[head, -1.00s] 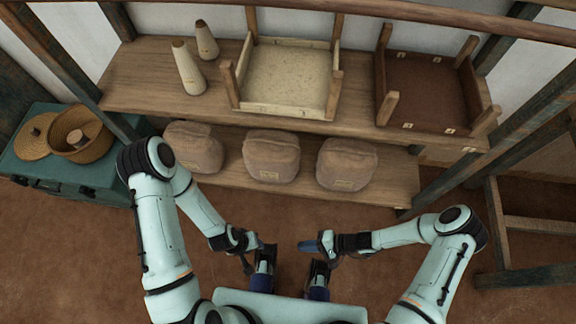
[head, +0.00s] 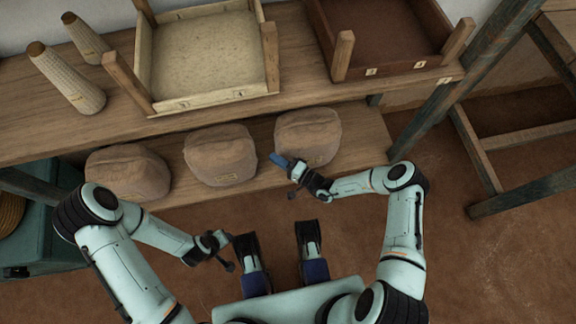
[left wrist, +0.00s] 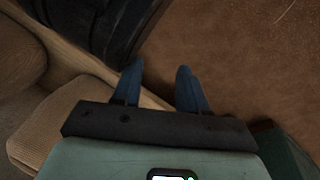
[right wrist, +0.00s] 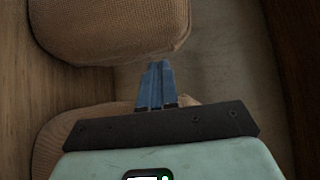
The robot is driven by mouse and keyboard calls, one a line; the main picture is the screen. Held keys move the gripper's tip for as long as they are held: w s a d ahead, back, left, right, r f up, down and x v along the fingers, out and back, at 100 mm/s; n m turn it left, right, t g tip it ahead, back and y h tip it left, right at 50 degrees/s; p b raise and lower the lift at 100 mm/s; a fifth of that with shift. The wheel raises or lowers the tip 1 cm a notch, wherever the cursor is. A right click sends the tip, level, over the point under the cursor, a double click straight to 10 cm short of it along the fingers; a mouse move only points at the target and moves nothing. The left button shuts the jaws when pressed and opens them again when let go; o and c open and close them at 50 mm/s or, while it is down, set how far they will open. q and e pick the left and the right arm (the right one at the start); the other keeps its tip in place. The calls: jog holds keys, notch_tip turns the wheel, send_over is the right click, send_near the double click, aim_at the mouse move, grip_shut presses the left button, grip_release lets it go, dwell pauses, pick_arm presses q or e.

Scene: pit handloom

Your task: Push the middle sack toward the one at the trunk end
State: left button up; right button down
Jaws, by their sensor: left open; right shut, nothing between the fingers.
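Three brown sacks sit in a row on the lower shelf. The left sack (head: 127,172) is nearest the teal trunk (head: 50,252). The middle sack (head: 219,154) stands apart from it, with the right sack (head: 308,134) beyond. My right gripper (head: 275,158) is shut and empty, its blue fingertips between the middle and right sacks, in front of the right one. In the right wrist view the closed fingers (right wrist: 155,68) point toward a sack (right wrist: 110,25); contact is unclear. My left gripper (left wrist: 158,75) is open and empty, low in front of the shelf.
The upper shelf (head: 115,125) overhangs the sacks from behind. It holds two cones (head: 68,78), a pale tray (head: 205,98) and a dark tray (head: 390,62). A shelf post (head: 455,90) stands at right. The floor in front is clear.

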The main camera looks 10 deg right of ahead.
aim_at(235, 166)
pick_arm(q)
jog(key=shift+s+a+f+g+b, duration=0.15)
jog(key=shift+s+f+g+b, duration=0.35)
jog(key=shift+s+f, duration=0.8)
pick_arm(e)
jog(key=shift+w+a, duration=0.2)
jog(key=shift+a, duration=0.65)
jog(key=shift+w+a, duration=0.15)
jog(key=shift+a, duration=0.7)
jog(key=shift+w+a, duration=0.2)
jog(key=shift+a, duration=0.65)
pick_arm(q)
jog(key=shift+s+r, duration=0.1)
jog(key=shift+r, duration=0.05)
